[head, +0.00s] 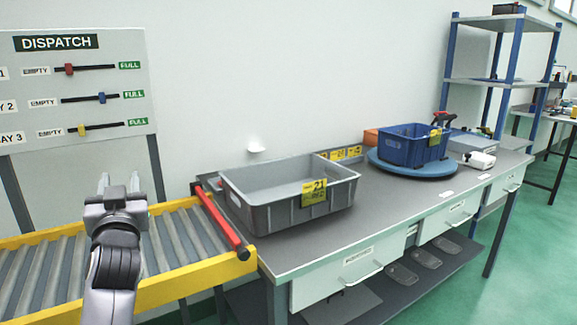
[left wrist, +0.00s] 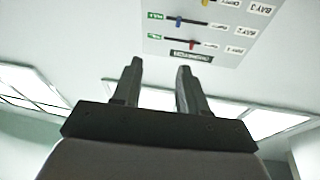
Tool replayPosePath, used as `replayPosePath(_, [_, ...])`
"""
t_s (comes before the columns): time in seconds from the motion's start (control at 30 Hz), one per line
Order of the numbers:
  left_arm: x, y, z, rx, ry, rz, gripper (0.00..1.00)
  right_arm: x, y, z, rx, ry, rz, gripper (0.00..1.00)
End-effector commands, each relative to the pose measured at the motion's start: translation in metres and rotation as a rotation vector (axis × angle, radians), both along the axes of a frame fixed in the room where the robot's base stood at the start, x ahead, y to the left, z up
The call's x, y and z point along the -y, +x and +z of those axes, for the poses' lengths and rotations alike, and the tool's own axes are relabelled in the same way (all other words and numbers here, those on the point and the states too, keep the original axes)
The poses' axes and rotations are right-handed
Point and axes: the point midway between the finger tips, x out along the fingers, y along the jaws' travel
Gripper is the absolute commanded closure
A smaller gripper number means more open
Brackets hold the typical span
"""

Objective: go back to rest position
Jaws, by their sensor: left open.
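My left gripper (head: 119,182) is raised over the roller conveyor, in front of the dispatch board, with its fingers pointing up. In the left wrist view its two fingers (left wrist: 158,85) stand apart with nothing between them. The dispatch board (head: 80,85) has three sliders: red, blue and yellow. It shows upside down in the left wrist view (left wrist: 205,35), beyond the fingers. My right gripper is in neither view.
A roller conveyor (head: 180,245) with yellow rails and a red bar (head: 220,220) adjoins the workbench (head: 300,245). On the bench are a grey crate (head: 245,200) labelled 21 and a blue crate (head: 400,150) on a round blue turntable (head: 385,165). Shelves (head: 490,82) stand behind. Green floor is free at right.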

Motion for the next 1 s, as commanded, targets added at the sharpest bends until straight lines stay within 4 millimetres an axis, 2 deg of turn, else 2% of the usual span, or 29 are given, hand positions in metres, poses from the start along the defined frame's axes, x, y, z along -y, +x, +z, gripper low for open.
replayPosePath(0.03, [0.004,-0.003,-0.025,-0.047,0.007,-0.025,0.57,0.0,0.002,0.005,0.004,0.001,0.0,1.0])
replayPosePath(0.17, [0.017,-0.016,-0.091,-0.166,0.014,-0.098,0.57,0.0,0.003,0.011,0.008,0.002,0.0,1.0])
replayPosePath(0.27, [0.027,-0.034,-0.142,-0.26,0.012,-0.159,0.57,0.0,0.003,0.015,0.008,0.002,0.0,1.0])
replayPosePath(0.4, [0.043,-0.07,-0.21,-0.393,-0.001,-0.245,0.57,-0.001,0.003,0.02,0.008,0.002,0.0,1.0])
replayPosePath(0.47, [0.05,-0.089,-0.237,-0.45,-0.01,-0.283,0.57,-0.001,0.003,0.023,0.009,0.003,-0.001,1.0])
replayPosePath(0.6, [0.067,-0.142,-0.295,-0.578,-0.045,-0.368,0.57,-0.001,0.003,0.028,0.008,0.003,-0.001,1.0])
replayPosePath(0.8, [0.09,-0.229,-0.358,-0.753,-0.12,-0.479,0.57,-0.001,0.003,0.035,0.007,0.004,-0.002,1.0])
replayPosePath(0.9, [0.099,-0.266,-0.377,-0.819,-0.158,-0.52,0.57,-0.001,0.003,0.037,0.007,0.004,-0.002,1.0])
replayPosePath(1.0, [0.106,-0.293,-0.388,-0.862,-0.184,-0.547,0.57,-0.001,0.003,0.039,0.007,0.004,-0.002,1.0])
